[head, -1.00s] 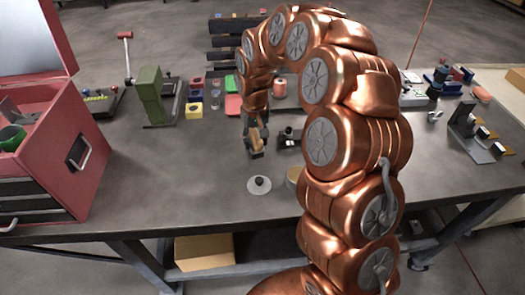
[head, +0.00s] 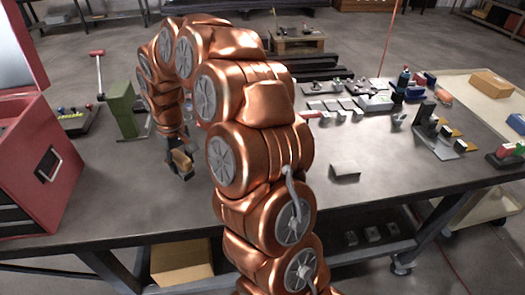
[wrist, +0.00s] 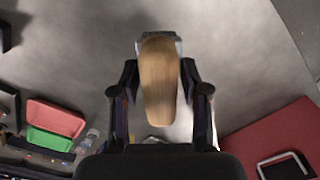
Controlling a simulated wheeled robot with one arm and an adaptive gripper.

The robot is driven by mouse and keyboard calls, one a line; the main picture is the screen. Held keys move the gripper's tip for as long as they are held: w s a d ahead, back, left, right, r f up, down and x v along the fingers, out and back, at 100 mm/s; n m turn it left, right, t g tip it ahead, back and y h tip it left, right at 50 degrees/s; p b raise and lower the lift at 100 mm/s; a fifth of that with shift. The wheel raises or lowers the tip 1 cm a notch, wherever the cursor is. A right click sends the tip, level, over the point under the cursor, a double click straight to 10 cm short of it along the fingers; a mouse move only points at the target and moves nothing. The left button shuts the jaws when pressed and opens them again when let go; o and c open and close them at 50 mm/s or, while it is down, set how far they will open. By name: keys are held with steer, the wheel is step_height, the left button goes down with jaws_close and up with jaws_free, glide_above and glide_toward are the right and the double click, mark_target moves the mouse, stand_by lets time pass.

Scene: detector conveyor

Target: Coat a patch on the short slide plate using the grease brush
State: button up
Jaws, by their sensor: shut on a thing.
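My gripper (head: 180,158) is shut on the grease brush, whose wooden handle (wrist: 160,82) lies between the two fingers in the wrist view. A pale grey end of the brush shows beyond the handle. In the head view the brush (head: 181,165) is a small tan piece above the bench top, left of my arm. It looks apart from other things. Several flat grey plates (head: 332,106) lie at the back right of the bench. I cannot tell which, if any, is the short slide plate. My arm hides the middle of the bench.
A red toolbox (head: 70,150) stands at the left bench end; it also shows in the wrist view (wrist: 275,135). A green block stand (head: 121,105) is behind it. A grey block (head: 345,170) sits right of my arm. The bench (head: 395,165) front right is clear.

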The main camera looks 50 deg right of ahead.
steer(key=s+d+r+b, duration=0.2)
steer(key=s+d, duration=0.6)
steer(key=d, duration=0.1)
steer(key=s+d+r+n+b, duration=0.1)
steer(key=s+d+b, duration=0.1)
steer(key=s+d, duration=0.6)
steer(key=shift+s+d+r+b, duration=0.35)
steer(key=shift+s, duration=0.1)
steer(key=shift+f+b, duration=0.45)
steer(key=shift+f, duration=2.45)
steer(key=shift+f+b, duration=0.6)
steer(key=shift+r, duration=0.15)
